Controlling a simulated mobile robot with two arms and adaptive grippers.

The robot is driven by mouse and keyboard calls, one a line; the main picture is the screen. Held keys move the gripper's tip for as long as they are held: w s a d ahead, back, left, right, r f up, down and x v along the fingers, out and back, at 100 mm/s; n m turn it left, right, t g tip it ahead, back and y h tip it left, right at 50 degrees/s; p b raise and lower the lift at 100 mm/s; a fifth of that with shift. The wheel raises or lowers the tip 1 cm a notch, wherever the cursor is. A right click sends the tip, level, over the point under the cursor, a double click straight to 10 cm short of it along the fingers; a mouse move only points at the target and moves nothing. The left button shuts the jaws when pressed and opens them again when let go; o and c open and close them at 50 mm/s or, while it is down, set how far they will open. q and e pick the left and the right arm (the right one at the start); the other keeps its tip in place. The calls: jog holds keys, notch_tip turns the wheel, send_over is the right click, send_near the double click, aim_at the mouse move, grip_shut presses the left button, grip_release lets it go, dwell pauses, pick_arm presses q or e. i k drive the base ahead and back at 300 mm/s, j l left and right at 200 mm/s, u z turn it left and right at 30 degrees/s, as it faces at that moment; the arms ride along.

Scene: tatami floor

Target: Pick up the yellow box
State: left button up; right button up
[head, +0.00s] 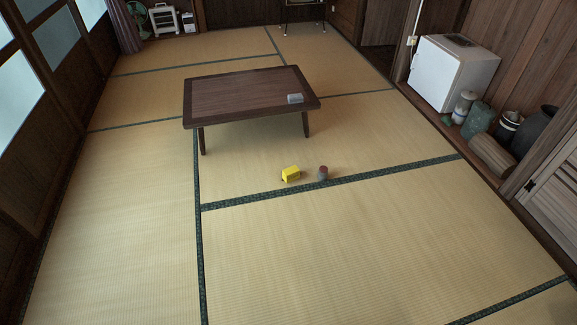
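The yellow box (290,174) lies on the tatami floor, in front of the low wooden table and near the middle of the head view. A small can-like object (323,173) with a reddish top stands just to its right, with a small gap between them. Neither of my grippers shows in the head view.
The low dark table (240,94) stands behind the box with a small grey item (295,99) on it. A white fridge (450,72), several jars and a log-like roll (492,155) line the right wall. The tatami (350,255) in front is clear.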

aim_at(290, 174)
jog(key=i+z, duration=0.1)
jog(key=i, duration=0.5)
jog(key=i+j, duration=0.15)
jog(key=i, duration=0.4)
jog(key=z, duration=0.05)
